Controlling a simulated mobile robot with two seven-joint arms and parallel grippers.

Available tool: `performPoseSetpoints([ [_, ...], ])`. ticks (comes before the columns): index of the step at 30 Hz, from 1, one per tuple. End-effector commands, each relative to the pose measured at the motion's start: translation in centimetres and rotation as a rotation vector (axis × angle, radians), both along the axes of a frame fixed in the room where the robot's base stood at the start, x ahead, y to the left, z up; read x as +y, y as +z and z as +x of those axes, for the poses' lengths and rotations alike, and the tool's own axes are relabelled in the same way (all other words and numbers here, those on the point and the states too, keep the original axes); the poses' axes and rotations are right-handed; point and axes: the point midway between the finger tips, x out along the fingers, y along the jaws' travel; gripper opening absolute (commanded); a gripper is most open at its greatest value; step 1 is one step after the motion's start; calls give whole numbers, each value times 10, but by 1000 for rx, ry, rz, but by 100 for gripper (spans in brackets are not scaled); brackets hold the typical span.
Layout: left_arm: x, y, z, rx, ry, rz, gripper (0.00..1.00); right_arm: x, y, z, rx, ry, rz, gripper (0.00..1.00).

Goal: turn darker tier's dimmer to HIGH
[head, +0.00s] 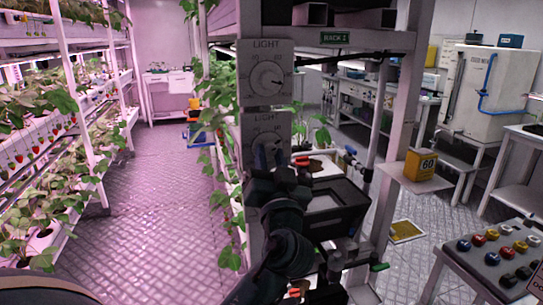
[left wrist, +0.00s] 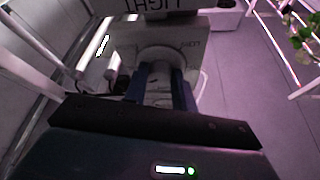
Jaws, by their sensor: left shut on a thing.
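Two light dimmers are mounted one above the other on the rack's post. The upper dimmer (head: 266,75) has a round knob and a "LIGHT" label, and nothing touches it. The lower dimmer (head: 263,122) is partly hidden by my left gripper (head: 280,165), which reaches up to it from below. In the left wrist view, the fingers of my left gripper (left wrist: 162,90) are shut on the sides of the round dimmer knob (left wrist: 161,57). The knob's pointer and exact setting are hidden. My right gripper cannot be made out.
Strawberry racks (head: 100,150) line the left side, with an open tiled aisle (head: 160,200) beside them. A yellow box marked 60 (head: 420,164) stands on a small shelf at right. A table with several coloured knobs (head: 500,255) is at the lower right.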

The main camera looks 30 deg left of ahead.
Motion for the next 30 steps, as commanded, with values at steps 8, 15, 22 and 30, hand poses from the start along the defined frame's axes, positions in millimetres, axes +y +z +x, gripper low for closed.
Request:
performPoseSetpoints([
  [8, 2, 7, -2, 193, 0, 164, 4, -11, 6, -6, 44, -23, -21, 36],
  [15, 3, 8, -4, 365, 0, 311, 4, -15, 9, -11, 83, -50, -26, 36],
  [22, 4, 8, -5, 528, 1, 454, 4, -16, 8, -10, 91, -42, -38, 36],
  [30, 5, 10, -5, 712, 3, 614, 4, -16, 8, -8, 88, -35, -43, 36],
])
